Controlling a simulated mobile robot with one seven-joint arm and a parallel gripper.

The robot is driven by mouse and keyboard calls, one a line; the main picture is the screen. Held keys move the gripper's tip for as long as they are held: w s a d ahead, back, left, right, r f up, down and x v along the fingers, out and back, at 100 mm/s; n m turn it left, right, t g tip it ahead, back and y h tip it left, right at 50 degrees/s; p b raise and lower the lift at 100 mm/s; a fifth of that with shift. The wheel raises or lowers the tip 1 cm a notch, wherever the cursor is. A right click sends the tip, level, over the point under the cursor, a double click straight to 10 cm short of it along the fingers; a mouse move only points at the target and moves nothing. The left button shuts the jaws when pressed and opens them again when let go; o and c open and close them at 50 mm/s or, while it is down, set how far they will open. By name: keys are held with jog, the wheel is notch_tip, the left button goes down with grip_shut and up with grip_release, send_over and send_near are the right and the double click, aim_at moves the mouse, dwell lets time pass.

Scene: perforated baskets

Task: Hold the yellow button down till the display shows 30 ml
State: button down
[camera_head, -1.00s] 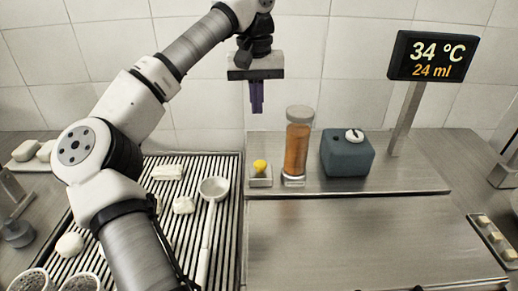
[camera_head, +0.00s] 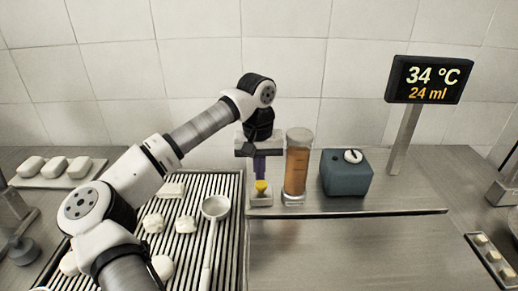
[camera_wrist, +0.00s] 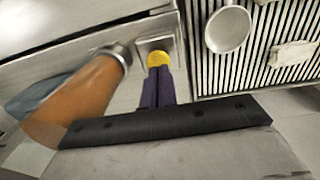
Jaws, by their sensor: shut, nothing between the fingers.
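The yellow button (camera_head: 261,186) sits on a small pale block left of the amber-filled cylinder (camera_head: 296,172). My gripper (camera_head: 260,178) is shut and empty, its purple fingers pointing down right at the button. In the wrist view the fingertips (camera_wrist: 158,70) overlap the yellow button (camera_wrist: 159,58); whether they touch or press it I cannot tell. The display (camera_head: 430,80) stands on a post at the right and reads 34 °C and 24 ml.
A blue-grey box with a dial (camera_head: 346,175) stands right of the cylinder. A slatted rack (camera_head: 181,255) with white pieces and a ladle (camera_head: 215,208) lies to the left. The steel counter in front is clear. The cylinder stands close beside my gripper.

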aim_at(260, 185)
jog(key=shift+f, duration=0.65)
jog(key=shift+f+b, duration=0.85)
jog(key=shift+s+f+b, duration=0.1)
jog(key=shift+f+b, duration=0.15)
jog(key=shift+b, duration=0.05)
jog(key=shift+s, duration=0.1)
jog(key=shift+d+f, duration=0.1)
jog(key=shift+f, duration=0.05)
dwell(0.4)
notch_tip(260, 185, up, 15)
jog(key=b, duration=0.1)
jog(key=shift+a+b, duration=0.3)
jog(key=shift+b, duration=0.1)
